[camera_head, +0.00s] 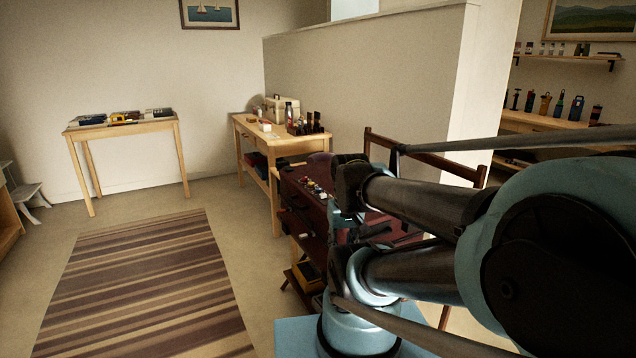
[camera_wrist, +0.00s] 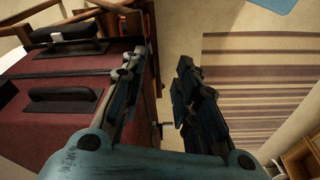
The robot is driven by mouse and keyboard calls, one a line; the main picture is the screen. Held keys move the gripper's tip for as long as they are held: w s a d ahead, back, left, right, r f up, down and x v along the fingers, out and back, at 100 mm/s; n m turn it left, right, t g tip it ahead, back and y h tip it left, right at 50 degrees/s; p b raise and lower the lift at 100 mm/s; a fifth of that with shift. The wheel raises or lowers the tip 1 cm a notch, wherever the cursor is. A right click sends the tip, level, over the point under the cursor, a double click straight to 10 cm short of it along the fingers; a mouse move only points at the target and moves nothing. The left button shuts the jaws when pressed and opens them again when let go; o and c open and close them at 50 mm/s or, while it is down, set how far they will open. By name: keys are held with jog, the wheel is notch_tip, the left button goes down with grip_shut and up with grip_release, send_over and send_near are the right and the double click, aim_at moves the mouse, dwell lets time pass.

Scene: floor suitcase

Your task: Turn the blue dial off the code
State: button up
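The suitcase is dark red and shows in the wrist view (camera_wrist: 75,128) on the left, with two black handles (camera_wrist: 68,97). In the head view it (camera_head: 300,222) stands beyond my arm, which covers part of it. I cannot make out the blue dial or the code in either view. My gripper (camera_wrist: 155,72) is open, with nothing seen between its fingers. In the wrist view its left finger overlaps the suitcase's edge, and its right finger is over the floor. I cannot tell whether it touches the suitcase.
Small coloured items (camera_head: 316,188) are near the suitcase in the head view. A wooden table (camera_head: 262,137) with bottles and a box stands behind it. Another table (camera_head: 122,127) is at the back left. A striped rug (camera_head: 150,290) lies on open floor. A partition wall (camera_head: 375,85) rises behind.

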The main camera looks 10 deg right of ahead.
jog(key=shift+w+a, duration=0.15)
jog(key=shift+w, duration=0.2)
notch_tip(320, 180, up, 20)
jog(key=m+g, duration=0.2)
jog(key=m, duration=1.1)
send_over(319, 190)
jog(key=f, duration=0.5)
jog(key=w+f, duration=0.1)
jog(key=f, duration=1)
jog(key=shift+w+f, duration=0.15)
